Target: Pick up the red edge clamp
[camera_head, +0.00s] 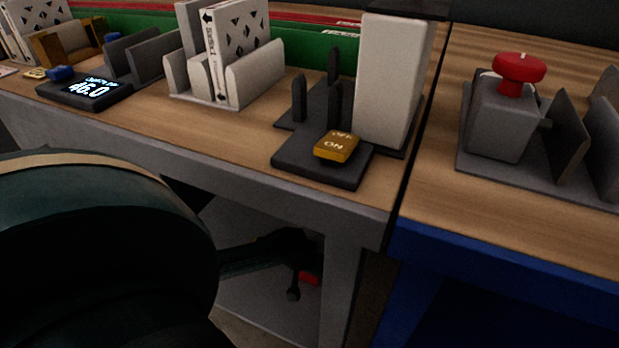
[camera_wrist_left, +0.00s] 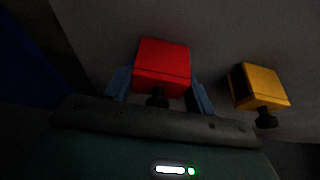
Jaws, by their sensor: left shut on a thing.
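The red edge clamp (camera_wrist_left: 162,68) is between the two blue fingers of my left gripper (camera_wrist_left: 160,92) in the left wrist view. The fingers are shut on its sides. Its dark knob points toward the gripper. My right gripper is not in view.
A yellow clamp (camera_wrist_left: 262,86) with a dark knob is right of my left gripper in the wrist view. Above, the wooden bench (camera_head: 240,140) carries a display (camera_head: 84,90), an ON/OFF switch (camera_head: 337,146) and holders. A grey bench leg (camera_head: 343,285) stands close to the gripper.

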